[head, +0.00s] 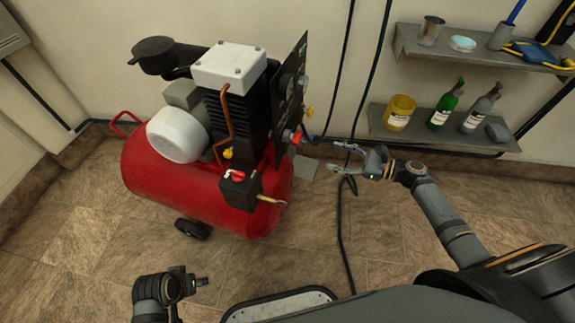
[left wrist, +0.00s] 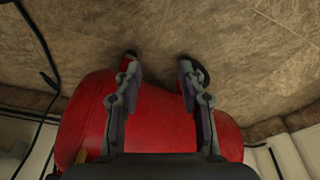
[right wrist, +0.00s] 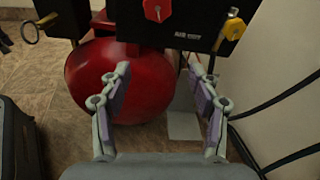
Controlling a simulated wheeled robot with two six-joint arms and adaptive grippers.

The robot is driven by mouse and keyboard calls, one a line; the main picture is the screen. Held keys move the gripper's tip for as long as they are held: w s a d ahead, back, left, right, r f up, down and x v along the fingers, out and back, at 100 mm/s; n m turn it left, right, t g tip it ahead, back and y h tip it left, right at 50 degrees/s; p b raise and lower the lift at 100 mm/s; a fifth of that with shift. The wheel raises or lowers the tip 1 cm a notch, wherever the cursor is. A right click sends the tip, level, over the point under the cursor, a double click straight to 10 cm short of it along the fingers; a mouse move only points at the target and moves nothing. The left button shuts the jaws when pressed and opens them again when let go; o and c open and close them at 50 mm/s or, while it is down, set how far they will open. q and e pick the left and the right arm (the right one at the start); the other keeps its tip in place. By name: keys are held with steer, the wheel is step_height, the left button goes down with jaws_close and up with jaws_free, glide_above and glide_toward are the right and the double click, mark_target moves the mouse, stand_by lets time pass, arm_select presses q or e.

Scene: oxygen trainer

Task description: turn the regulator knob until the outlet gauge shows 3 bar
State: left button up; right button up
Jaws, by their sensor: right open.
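The red compressor (head: 200,190) carries an upright black panel (head: 294,75), seen nearly edge-on. A red knob (head: 297,137) sits low on the panel, with a yellow knob (head: 309,111) above it. In the right wrist view the red knob (right wrist: 157,10) and yellow knob (right wrist: 238,28) show at the top; I cannot tell which is the regulator. Round gauges (head: 287,84) are on the panel; their readings are not legible. My right gripper (head: 335,157) is open and empty, right of the red knob and apart from it. My left gripper (head: 197,278) is open and empty, low at the compressor's front.
A black box with a lever (head: 240,188) juts from the compressor's front. Dark hoses (head: 341,215) hang down the wall and cross the floor near my right gripper. Two wall shelves (head: 455,138) with bottles and cups are at the right. The floor between is mostly clear.

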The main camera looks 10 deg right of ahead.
mark_target(300, 140)
steer(key=shift+y, duration=0.9)
steer(key=w+a+r, duration=0.1)
steer(key=w+a, duration=0.1)
steer(key=a, duration=0.1)
steer(key=w+a+r+b, duration=0.1)
steer(key=w+a, duration=0.1)
steer(key=a, duration=0.1)
steer(key=w+a+r+b, duration=0.1)
steer(key=w+a, duration=0.1)
steer(key=a, duration=0.2)
steer(key=shift+a+r, duration=0.1)
steer(key=shift+r, duration=0.1)
steer(key=c, duration=1.2)
arm_select(q)
steer(key=shift+d+f+t+h, duration=0.3)
steer(key=shift+d+f+t, duration=0.1)
steer(key=shift+f+t, duration=0.15)
